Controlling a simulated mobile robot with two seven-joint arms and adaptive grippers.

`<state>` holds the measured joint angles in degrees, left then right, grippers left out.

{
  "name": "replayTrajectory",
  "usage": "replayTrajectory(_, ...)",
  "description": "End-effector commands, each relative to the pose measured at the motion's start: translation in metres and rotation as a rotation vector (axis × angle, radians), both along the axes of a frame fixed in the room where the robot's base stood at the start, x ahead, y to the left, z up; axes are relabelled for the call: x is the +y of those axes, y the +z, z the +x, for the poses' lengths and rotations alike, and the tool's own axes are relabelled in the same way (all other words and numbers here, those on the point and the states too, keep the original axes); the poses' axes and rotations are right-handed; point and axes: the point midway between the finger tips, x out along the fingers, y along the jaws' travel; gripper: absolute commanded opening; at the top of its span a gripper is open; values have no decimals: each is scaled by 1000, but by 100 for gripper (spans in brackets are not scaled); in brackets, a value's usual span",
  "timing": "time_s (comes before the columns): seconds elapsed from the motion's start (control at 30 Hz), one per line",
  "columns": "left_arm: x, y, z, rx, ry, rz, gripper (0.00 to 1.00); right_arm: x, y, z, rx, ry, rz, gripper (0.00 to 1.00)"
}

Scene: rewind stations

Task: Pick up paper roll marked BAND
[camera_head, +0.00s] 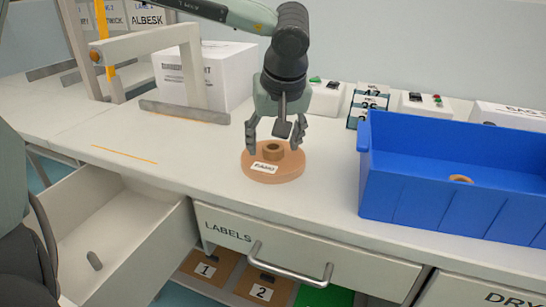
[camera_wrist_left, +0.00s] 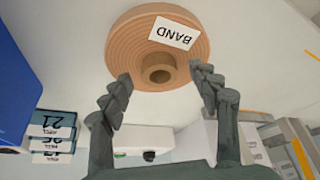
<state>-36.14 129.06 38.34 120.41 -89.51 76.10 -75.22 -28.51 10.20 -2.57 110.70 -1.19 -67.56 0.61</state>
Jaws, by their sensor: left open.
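The paper roll marked BAND (camera_head: 287,171) lies flat on the white counter, a tan disc with a raised hollow core and a white label. It also shows in the left wrist view (camera_wrist_left: 135,50), with the label readable upside down. My left gripper (camera_head: 279,146) is open and points down just above the roll. In the head view its fingers stand on either side of the core. In the left wrist view the fingertips (camera_wrist_left: 162,76) are apart with the core between and beyond them, and no contact is clear. My right gripper is not in view.
A blue bin (camera_head: 420,195) with a tan ring inside stands right of the roll. A white box (camera_head: 228,75) and a frame stand at the back left. An open drawer (camera_head: 160,232) juts out at the lower left. The counter left of the roll is clear.

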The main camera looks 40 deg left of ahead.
Motion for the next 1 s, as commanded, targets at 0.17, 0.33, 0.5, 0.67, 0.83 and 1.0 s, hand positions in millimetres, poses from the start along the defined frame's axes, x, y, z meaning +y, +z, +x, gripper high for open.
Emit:
replayTrajectory(0.17, 3, -10, 3, -1, 0, 0, 61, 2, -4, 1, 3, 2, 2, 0)
replayTrajectory(0.33, 3, -10, 3, -2, -1, -1, 61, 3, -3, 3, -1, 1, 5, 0)
replayTrajectory(0.5, 3, -9, 3, -1, 0, 0, 40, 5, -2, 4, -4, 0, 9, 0)
replayTrajectory(0.67, 3, -9, 3, -1, 0, 0, 20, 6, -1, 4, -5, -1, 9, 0)
replayTrajectory(0.83, 3, -9, 3, -3, 0, 0, 2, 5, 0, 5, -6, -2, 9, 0)
replayTrajectory(1.0, 3, -9, 3, -3, -1, 0, 2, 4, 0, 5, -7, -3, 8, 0)
